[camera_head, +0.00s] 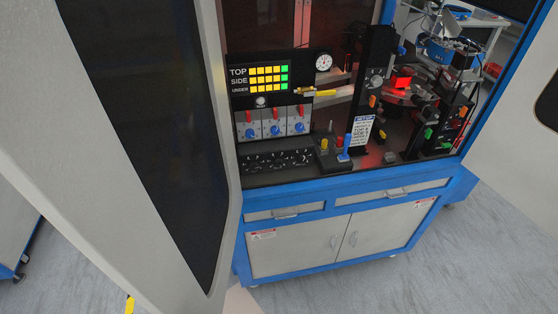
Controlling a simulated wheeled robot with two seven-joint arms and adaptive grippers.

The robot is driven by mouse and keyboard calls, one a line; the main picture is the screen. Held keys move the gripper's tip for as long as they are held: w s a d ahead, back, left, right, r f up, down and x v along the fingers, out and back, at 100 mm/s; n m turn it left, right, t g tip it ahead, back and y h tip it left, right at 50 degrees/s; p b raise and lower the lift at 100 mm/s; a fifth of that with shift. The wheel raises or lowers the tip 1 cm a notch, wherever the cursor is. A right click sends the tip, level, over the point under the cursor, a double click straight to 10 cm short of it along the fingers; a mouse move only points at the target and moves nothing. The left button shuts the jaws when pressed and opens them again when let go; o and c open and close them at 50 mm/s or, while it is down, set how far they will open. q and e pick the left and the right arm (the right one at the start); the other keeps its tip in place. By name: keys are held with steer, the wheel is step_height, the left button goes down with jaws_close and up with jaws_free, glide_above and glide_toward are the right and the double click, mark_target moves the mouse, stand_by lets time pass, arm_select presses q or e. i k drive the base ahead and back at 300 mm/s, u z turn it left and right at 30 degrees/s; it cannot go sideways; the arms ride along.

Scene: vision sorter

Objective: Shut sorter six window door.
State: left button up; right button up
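The sorter (345,215) stands ahead with a blue frame and a grey lower cabinet. A large grey door panel with a dark window (150,130) fills the left side, close to me, and appears swung out from the sorter's left side. A second grey panel with a dark window (520,130) shows at the right edge, cut off by the picture. The sorter's front opening between them shows the inside. I cannot read a number on the sorter. Neither of my grippers is in view.
Inside are a panel with yellow and green lights (268,78), red-and-blue control units (274,124) and a round gauge (323,62). Below are shut drawers (285,213) and cabinet doors (340,242). The grey floor (450,265) is clear at the lower right.

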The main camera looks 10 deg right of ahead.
mark_target(116, 124)
steer(key=k, duration=0.5)
steer(key=z, duration=2.8)
steer(key=k, duration=1.5)
steer(key=u, duration=1.9)
steer(key=i, duration=0.45)
steer(key=z, duration=0.05)
